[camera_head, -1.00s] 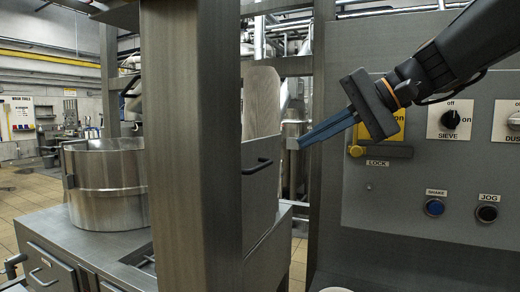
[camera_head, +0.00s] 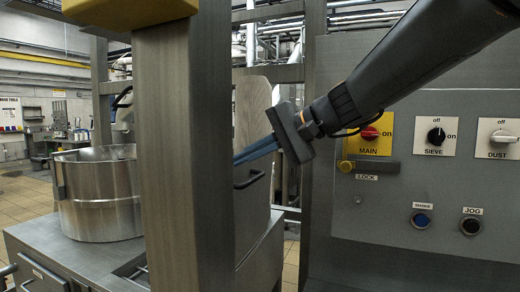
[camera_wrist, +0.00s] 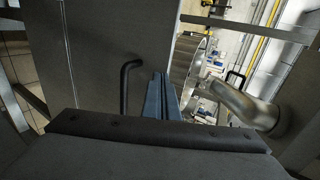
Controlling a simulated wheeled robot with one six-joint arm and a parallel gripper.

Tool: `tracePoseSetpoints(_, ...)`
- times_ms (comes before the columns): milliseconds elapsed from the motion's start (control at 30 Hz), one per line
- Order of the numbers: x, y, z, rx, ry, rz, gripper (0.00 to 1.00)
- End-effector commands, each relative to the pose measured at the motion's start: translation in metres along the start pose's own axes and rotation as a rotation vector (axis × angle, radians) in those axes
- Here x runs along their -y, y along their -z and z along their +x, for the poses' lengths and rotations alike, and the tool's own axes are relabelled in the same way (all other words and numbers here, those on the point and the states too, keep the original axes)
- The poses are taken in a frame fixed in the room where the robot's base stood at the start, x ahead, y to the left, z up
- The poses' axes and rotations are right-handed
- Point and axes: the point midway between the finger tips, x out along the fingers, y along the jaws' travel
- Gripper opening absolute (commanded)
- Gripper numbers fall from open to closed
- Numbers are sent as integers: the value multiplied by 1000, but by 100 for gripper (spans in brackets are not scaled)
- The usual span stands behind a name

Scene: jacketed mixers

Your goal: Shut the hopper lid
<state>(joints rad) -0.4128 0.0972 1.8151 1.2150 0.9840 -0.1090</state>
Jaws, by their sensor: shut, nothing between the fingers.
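A grey metal panel (camera_head: 256,220) with a black bar handle (camera_head: 250,180) shows right of the post in the head view. In the wrist view, the fingers (camera_wrist: 161,92) show just right of the black handle (camera_wrist: 127,84) on the grey panel (camera_wrist: 95,55). Contact with the handle is not visible.
A thick metal post (camera_head: 168,150) stands in front and hides part of the panel. A round steel drum (camera_head: 100,198) sits on the cabinet at left. A control panel (camera_head: 390,255) with switches and buttons is at right, close to my arm.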

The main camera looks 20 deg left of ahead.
Motion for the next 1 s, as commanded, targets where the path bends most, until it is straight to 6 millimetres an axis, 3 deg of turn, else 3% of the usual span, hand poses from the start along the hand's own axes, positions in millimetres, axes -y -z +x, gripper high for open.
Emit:
tracePoseSetpoints(667,9,0,11,1,-17,-1,0)
tracePoseSetpoints(1000,36,-2,51,4,-146,-4,0)
